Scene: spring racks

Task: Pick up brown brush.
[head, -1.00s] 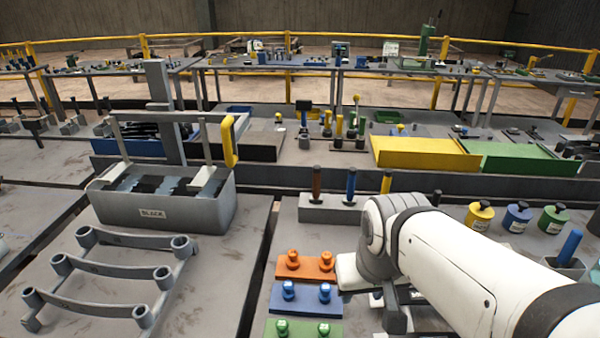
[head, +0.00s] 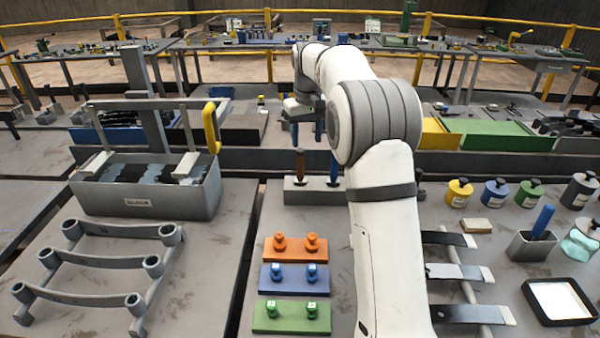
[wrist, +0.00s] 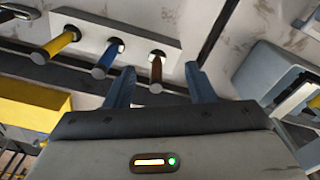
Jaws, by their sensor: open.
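The brown brush (head: 300,163) stands upright in the grey holder block (head: 297,190), with the blue brush (head: 334,170) to its right. In the wrist view the brown brush (wrist: 156,68) appears between the fingers, beside the blue brush (wrist: 106,58) and the yellow brush (wrist: 62,43). The yellow brush is hidden behind my arm in the head view. My gripper (wrist: 159,70) is open and empty, its two blue fingers apart. In the head view my gripper (head: 307,128) is above and beyond the holder, not visibly touching the brush.
A grey bin (head: 150,198) with a yellow-handled frame (head: 211,128) stands to the left. Orange (head: 295,256), blue and green boards with pegs lie in front of the holder. Several lidded pots, including a yellow one (head: 459,196), stand at the right.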

